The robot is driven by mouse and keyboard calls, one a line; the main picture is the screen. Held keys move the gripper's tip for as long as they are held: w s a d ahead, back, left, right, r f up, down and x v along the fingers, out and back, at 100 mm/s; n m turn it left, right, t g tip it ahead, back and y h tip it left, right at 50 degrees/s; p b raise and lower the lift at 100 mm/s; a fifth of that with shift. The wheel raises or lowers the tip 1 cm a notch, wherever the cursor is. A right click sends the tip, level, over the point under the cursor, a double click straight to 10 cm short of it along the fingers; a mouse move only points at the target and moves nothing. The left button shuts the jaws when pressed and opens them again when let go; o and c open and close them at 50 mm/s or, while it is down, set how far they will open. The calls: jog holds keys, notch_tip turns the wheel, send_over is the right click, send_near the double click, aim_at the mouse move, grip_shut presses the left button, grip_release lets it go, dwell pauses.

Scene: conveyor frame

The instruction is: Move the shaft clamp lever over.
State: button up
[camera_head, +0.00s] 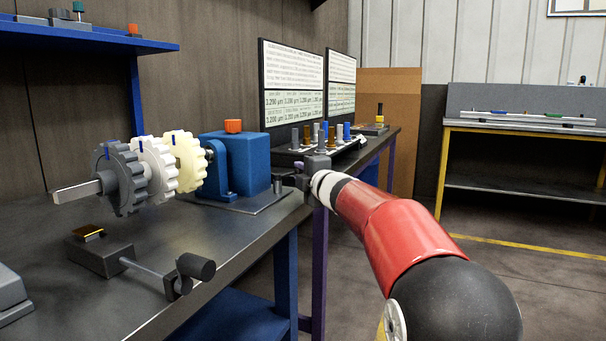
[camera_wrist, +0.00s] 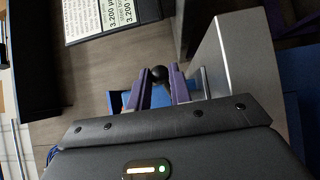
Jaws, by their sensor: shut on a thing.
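A blue block (camera_head: 248,163) with a bearing bracket carries a shaft (camera_head: 78,192) with a dark grey, a white and a cream gear on it. My gripper (camera_head: 290,181) reaches in from the right, at the right side of this block above the bench's front edge. In the wrist view my gripper (camera_wrist: 160,88) has its two purple fingers on either side of a round black knob (camera_wrist: 158,74), which I take for the end of the clamp lever. The fingers are shut on it.
A grey fixture with a dark cylinder (camera_head: 196,267) lies at the bench's front. A rack of coloured pegs (camera_head: 318,150) and two display panels (camera_head: 292,85) stand behind my gripper. A blue shelf (camera_head: 85,38) is at upper left. The floor at right is clear.

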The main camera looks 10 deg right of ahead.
jog(key=shift+w, duration=0.1)
jog(key=shift+w+a+p, duration=0.15)
jog(key=shift+w+p, duration=0.2)
jog(key=shift+w, duration=0.3)
jog(key=shift+w+a, duration=0.45)
jog(key=shift+w, duration=0.3)
jog(key=shift+p, duration=0.3)
jog(key=shift+w+a, duration=0.4)
jog(key=shift+w, duration=0.05)
jog(key=o, duration=0.8)
jog(key=shift+o, duration=0.2)
